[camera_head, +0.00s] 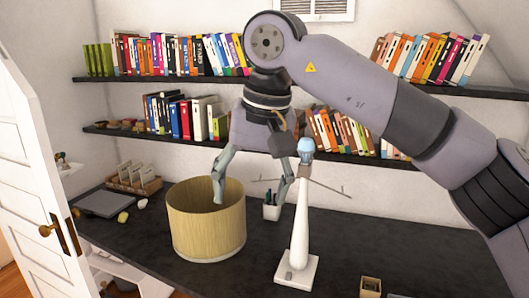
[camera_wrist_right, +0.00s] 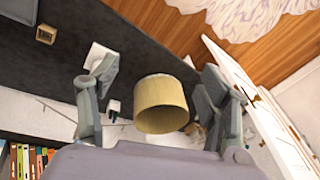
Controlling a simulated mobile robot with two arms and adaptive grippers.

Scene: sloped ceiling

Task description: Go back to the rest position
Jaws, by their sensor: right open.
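My right gripper (camera_head: 252,192) hangs from its arm, which comes in from the right, above the dark desk (camera_head: 345,240). Its two fingers are spread wide with nothing between them. In the head view one finger overlaps the opening of a round wooden bin (camera_head: 207,235); I cannot tell whether its tip is inside. In the right wrist view the gripper (camera_wrist_right: 160,72) also shows open, and the bin (camera_wrist_right: 160,105) appears between the fingers. My left gripper is not in view.
A white stand with a blue top (camera_head: 300,225) is beside the gripper. A pen cup (camera_head: 271,208) stands behind. Shelves of books (camera_head: 290,87) line the wall. A white door (camera_head: 30,170) is at left. A small box (camera_head: 370,287) sits at the front.

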